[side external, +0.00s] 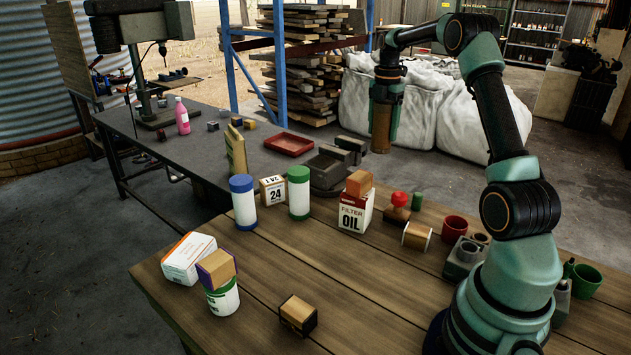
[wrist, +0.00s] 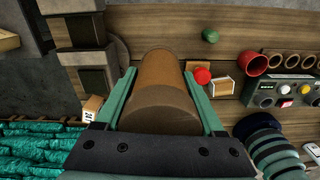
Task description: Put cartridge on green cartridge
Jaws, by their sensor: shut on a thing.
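My gripper (side external: 384,138) is shut on a brown cylinder, the cartridge (side external: 380,124), and holds it upright, high above the back of the table. In the wrist view the cartridge (wrist: 163,85) lies between the two green fingers of my gripper (wrist: 160,78). The green cartridge (side external: 299,198), a white cylinder with a green cap, stands upright on the wooden table, below and left of my gripper in the side view. Its top looks bare. I cannot make it out in the wrist view.
A blue-capped white cylinder (side external: 243,208) and a 24 box (side external: 271,190) stand beside the green cartridge. An OIL box (side external: 354,214) with a block on top stands to its right. A red-knobbed stamp (side external: 398,204) is farther right.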

